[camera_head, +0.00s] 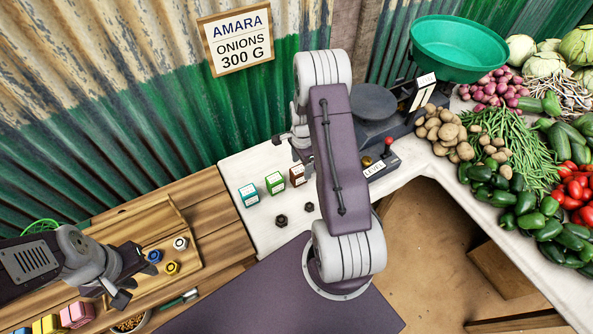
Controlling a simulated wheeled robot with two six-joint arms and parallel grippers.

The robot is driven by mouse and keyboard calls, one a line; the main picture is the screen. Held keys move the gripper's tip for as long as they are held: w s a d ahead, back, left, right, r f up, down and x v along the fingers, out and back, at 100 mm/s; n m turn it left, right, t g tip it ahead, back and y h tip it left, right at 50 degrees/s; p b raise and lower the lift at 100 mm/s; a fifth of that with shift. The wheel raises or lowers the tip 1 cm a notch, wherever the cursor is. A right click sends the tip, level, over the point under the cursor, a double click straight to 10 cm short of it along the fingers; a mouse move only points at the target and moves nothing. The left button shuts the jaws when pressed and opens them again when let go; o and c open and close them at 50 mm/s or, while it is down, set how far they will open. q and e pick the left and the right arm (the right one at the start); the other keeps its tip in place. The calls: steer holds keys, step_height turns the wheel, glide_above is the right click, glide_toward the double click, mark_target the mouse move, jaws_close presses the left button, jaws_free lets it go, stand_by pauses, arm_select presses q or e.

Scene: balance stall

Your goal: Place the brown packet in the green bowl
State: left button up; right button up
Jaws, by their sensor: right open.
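The brown packet (298,175) stands on the white counter at the right end of a short row, after a teal packet (249,194) and a green packet (275,183).
A dark round pan (374,102) and a level box with a red knob (379,165) sit right of my right arm. Two dark weights (281,220) lie before the packets. Potatoes (444,132), onions (494,88) and other vegetables crowd the right counter.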

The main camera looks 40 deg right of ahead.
mark_target(301, 168)
steer(key=f, duration=0.1)
steer(key=w+f, duration=0.1)
steer(key=shift+d+f, duration=0.15)
steer(key=shift+f, duration=0.15)
steer(key=f, duration=0.4)
steer(key=shift+s+f+p, duration=0.2)
steer(key=shift+s+p, duration=0.1)
steer(key=shift+p, duration=0.05)
steer(key=shift+w+f, duration=0.15)
arm_select(q)
steer(key=shift+w+d+r, duration=0.1)
steer(key=shift+w+r, duration=0.15)
steer(key=shift+w, duration=0.25)
arm_select(e)
jaws_close()
steer(key=shift+r, duration=0.55)
step_height(301, 168, up, 3)
steer(key=shift+f, duration=0.1)
arm_select(q)
steer(key=shift+f+b, duration=0.45)
arm_select(e)
steer(key=s+d+r, duration=0.3)
steer(key=s+r, duration=0.4)
steer(key=s, duration=0.4)
steer(key=shift+s+d, duration=0.15)
steer(key=shift+d, duration=0.05)
